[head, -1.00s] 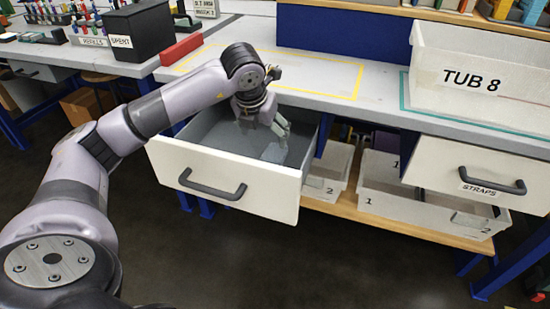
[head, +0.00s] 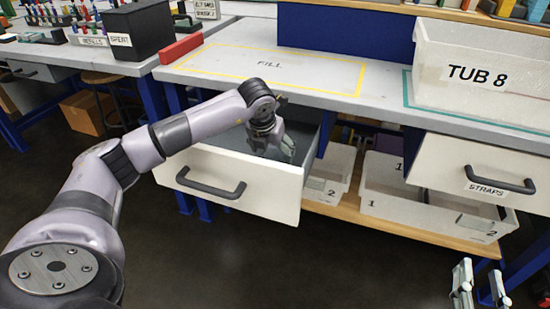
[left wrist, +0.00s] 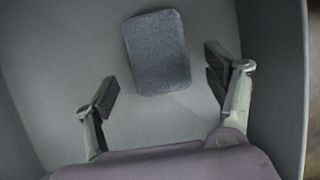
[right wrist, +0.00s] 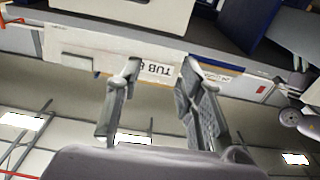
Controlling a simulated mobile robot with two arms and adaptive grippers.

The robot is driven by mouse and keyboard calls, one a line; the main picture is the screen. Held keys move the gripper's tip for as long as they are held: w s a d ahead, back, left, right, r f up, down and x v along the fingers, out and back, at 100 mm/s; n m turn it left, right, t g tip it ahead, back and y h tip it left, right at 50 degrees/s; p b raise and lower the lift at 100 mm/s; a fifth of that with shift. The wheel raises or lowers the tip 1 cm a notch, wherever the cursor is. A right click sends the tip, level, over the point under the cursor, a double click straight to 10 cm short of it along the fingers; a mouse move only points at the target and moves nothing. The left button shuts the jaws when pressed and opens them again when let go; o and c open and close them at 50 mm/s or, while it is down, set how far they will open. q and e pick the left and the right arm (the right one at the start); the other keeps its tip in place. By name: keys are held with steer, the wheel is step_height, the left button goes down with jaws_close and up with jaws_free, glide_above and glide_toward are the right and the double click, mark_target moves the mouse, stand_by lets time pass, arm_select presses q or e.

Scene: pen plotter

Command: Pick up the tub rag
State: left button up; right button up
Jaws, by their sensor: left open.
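A blue-grey rounded rectangular pad, which looks like the tub rag (left wrist: 157,52), lies flat on the drawer floor in the left wrist view. My left gripper (left wrist: 163,78) is open and empty above the drawer floor. Its fingers are spread on either side of the rag's near end, and most of the rag is beyond them. In the head view my left gripper (head: 280,148) is down inside the open drawer (head: 235,184), and the rag is hidden there. My right gripper (head: 481,287) is open and empty at the lower right, away from the drawer.
The drawer's walls stand close around my left gripper. Above it is the bench top with a yellow FILL outline (head: 270,65). TUB 8 (head: 477,75) stands on the bench at the right. Numbered bins (head: 405,212) sit on the shelf below. The STRAPS drawer (head: 450,172) is shut.

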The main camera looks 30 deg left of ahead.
arm_select(q)
steer(key=shift+b+x, duration=0.3)
steer(key=shift+x, duration=1.05)
arm_select(e)
steer(key=r+t, duration=0.2)
steer(key=r, duration=0.1)
steer(key=shift+s+a+r+y, duration=0.15)
steer(key=shift+a+r+y, duration=0.05)
steer(key=shift+r+y, duration=0.1)
arm_select(q)
steer(key=shift+c, duration=0.3)
steer(key=c, duration=1.1)
